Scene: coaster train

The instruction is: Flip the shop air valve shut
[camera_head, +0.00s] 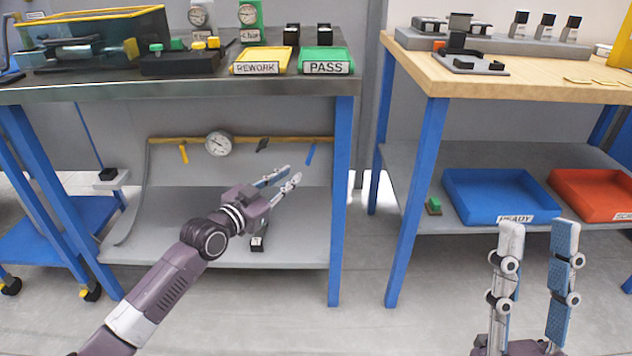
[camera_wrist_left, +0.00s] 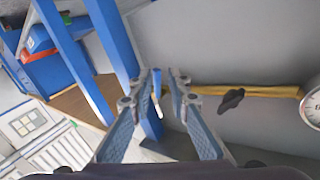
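A brass-yellow pipe (camera_head: 285,139) runs along the back under the left bench, and it shows in the left wrist view (camera_wrist_left: 262,92). On it are a yellow lever (camera_head: 183,153), a round white gauge (camera_head: 218,144), a black handle (camera_head: 263,145) and a slanted blue lever (camera_head: 310,153). No readable label shows which is the shop air valve. My left gripper (camera_head: 291,173) is open below the pipe, near the blue lever. In the left wrist view a blue strip (camera_wrist_left: 157,88), apparently that lever, appears between its fingertips; contact cannot be told. My right gripper (camera_head: 537,228) is open and empty.
The bench's blue front leg (camera_head: 342,205) stands right of my left gripper. Its grey lower shelf (camera_head: 190,235) holds a small black item (camera_head: 258,243). A blue bin (camera_head: 500,192) and a red bin (camera_head: 592,190) sit on the right bench's lower shelf.

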